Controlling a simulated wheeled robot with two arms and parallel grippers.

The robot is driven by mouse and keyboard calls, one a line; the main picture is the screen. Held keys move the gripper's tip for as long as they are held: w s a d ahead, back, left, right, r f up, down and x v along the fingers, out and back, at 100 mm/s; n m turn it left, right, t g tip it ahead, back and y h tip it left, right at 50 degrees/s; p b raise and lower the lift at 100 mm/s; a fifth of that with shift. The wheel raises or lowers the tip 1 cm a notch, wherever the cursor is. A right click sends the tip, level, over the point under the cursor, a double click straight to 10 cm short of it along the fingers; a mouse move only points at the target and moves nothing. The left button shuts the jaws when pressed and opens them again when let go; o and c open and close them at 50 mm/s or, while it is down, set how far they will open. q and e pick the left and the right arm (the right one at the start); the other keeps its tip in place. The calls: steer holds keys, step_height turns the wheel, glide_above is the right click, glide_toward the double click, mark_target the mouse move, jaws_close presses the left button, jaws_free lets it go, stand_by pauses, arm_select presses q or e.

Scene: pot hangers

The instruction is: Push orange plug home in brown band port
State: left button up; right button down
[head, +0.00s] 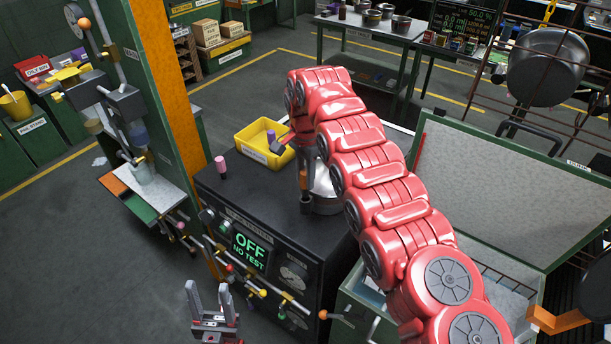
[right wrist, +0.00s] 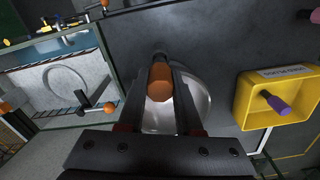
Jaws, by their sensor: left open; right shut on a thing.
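The orange plug (right wrist: 160,84) shows in the right wrist view between the two fingers of my right gripper (right wrist: 160,68), which is shut on it. In the head view my right gripper (head: 304,185) points down over the dark bench top, just in front of a silver pot (head: 327,196). The pot also shows behind the fingers in the wrist view (right wrist: 196,105). I cannot make out the brown band port; the plug's far end is hidden, so I cannot tell whether it is seated. My left gripper (head: 213,312) is open and empty, low in front of the bench.
A yellow tray (head: 247,143) with a purple plug (head: 271,136) stands at the bench's back left. A pink plug (head: 221,167) stands on the left corner. The bench front has a display (head: 249,250) reading "OFF NO TEST" and several valves. An open green case (head: 500,190) lies right.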

mark_target(305, 185)
steer(key=shift+b, duration=0.55)
stand_by(0.7)
steer(key=shift+f+b, duration=2.2)
steer(key=shift+f, duration=0.05)
steer(key=c, duration=0.5)
jaws_free()
steer(key=shift+r, duration=0.1)
steer(key=shift+r+p, duration=0.3)
steer(key=shift+r, duration=0.15)
step_height(305, 185, up, 16)
steer(key=p, duration=1.4)
steer(key=shift+r+p, duration=0.25)
steer(key=shift+p, duration=0.15)
